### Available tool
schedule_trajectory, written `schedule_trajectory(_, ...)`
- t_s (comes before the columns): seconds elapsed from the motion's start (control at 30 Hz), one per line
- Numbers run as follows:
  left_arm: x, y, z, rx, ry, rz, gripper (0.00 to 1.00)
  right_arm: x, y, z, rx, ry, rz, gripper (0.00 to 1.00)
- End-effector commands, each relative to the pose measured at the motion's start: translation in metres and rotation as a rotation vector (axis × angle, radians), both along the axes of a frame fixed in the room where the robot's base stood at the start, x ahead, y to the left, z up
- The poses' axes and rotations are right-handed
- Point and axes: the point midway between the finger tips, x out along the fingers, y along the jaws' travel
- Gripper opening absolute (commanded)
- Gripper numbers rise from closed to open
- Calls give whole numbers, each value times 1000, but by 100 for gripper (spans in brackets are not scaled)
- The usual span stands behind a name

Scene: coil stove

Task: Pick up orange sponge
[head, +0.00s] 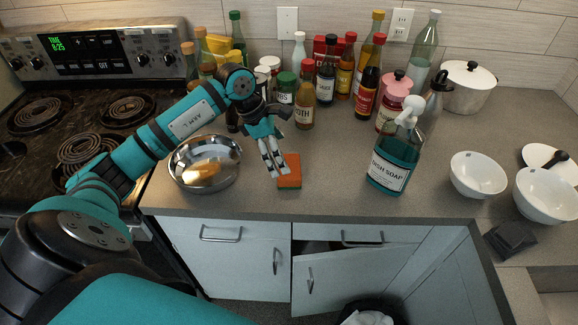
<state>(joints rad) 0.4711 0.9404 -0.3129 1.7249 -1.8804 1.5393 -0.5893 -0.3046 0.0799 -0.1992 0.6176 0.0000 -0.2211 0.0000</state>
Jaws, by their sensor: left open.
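The orange sponge (290,172) lies on the countertop near its front edge, with a darker strip showing along its lower front side. My left gripper (274,170) reaches in from the left and points down, its fingers just left of the sponge. In this view the fingers overlap the sponge's left side slightly; I cannot tell whether they touch it. The left gripper is open and nothing shows between its fingers. My right gripper is not in view.
A metal bowl (187,177) holding something yellowish stands left of the sponge. A dish soap bottle (393,162) stands to the right, and several bottles line the back wall. White bowls (476,178) are farther right. Counter between sponge and soap is clear.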

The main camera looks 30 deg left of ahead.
Motion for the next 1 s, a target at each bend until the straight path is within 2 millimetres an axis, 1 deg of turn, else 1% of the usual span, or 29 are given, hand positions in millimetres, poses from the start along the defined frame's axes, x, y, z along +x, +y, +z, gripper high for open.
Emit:
schedule_trajectory(0.03,1,-3,-4,-2,2,-1,100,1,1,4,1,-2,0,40)
schedule_trajectory(0.17,3,-4,-12,-1,1,0,100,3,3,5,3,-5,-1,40)
schedule_trajectory(0.27,4,-8,-18,-4,2,-1,100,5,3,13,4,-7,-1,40)
schedule_trajectory(0.4,8,-16,-37,-6,5,0,100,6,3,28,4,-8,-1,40)
schedule_trajectory(0.53,13,-19,-54,-3,1,1,100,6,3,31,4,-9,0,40)
schedule_trajectory(0.67,14,-21,-60,0,0,-1,100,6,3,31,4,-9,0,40)
schedule_trajectory(0.83,14,-20,-61,0,0,-1,100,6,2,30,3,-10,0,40)
schedule_trajectory(1.0,14,-20,-60,0,0,-1,78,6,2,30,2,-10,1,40)
